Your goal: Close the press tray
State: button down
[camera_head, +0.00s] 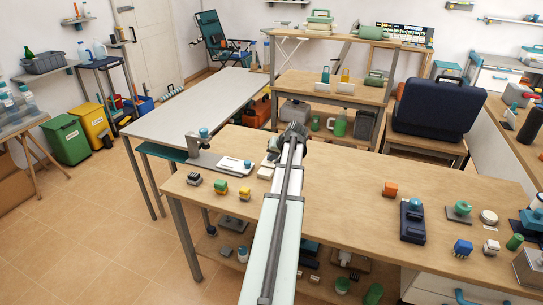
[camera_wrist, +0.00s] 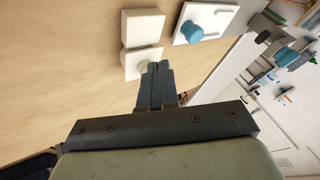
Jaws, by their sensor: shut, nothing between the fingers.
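A flat white plate (camera_head: 230,163) with a blue knob lies near the back left edge of the wooden table. It also shows at the top of the wrist view (camera_wrist: 215,17). A white two-part block (camera_head: 265,173) stands just right of it, and shows in the wrist view (camera_wrist: 142,25). I cannot tell for certain which of these is the press tray. My gripper (camera_wrist: 157,66) is shut and empty, its fingertips close to the block's near part. Whether they touch is unclear. In the head view my arm partly hides the gripper.
A grey device with a teal knob (camera_head: 198,142) stands at the table's back left corner. Small coloured blocks (camera_head: 219,186) lie in front of the plate. An orange block (camera_head: 390,189) and a dark blue device (camera_head: 412,222) stand right of my arm. The table between is clear.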

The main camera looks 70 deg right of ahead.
aim_at(252, 167)
jog(key=x, duration=0.6)
jog(key=shift+f, duration=0.1)
jog(key=shift+w+a+f, duration=0.1)
jog(key=shift+w, duration=0.45)
jog(key=shift+w+a+f, duration=0.1)
jog(key=shift+w, duration=0.5)
jog(key=shift+w+a, duration=0.2)
jog(key=shift+w, duration=0.8)
